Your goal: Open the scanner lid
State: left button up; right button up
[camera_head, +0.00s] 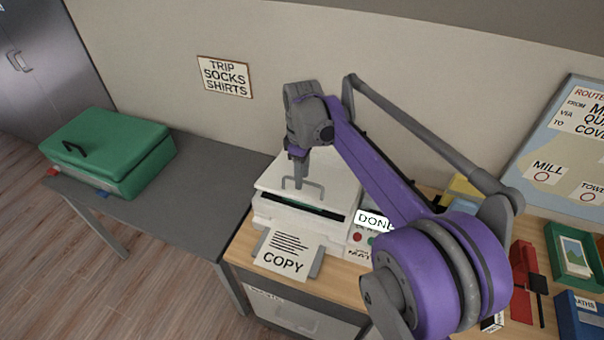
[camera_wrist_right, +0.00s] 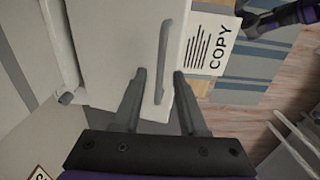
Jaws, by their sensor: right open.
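The scanner (camera_head: 287,216) is a white box at the left end of the wooden desk, against the wall. Its white lid (camera_head: 334,181) lies nearly flat, with a narrow dark gap and a hint of green along its front edge. A grey bar handle (camera_head: 316,186) stands on the lid; the wrist view shows the handle (camera_wrist_right: 168,45) too. My right gripper (camera_head: 299,172) points down over the lid at the handle. In the wrist view its open fingers (camera_wrist_right: 159,73) are on either side of the handle's near end; contact is unclear. My left gripper is not identifiable.
A COPY sheet (camera_head: 287,254) lies in front of the scanner. A panel with a DONE label (camera_head: 374,221) stands just right of it. A green case (camera_head: 110,150) sits on the grey table (camera_head: 200,190) at left. Red and green items crowd the desk's right side.

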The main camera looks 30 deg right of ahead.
grip_shut()
dwell(1.4)
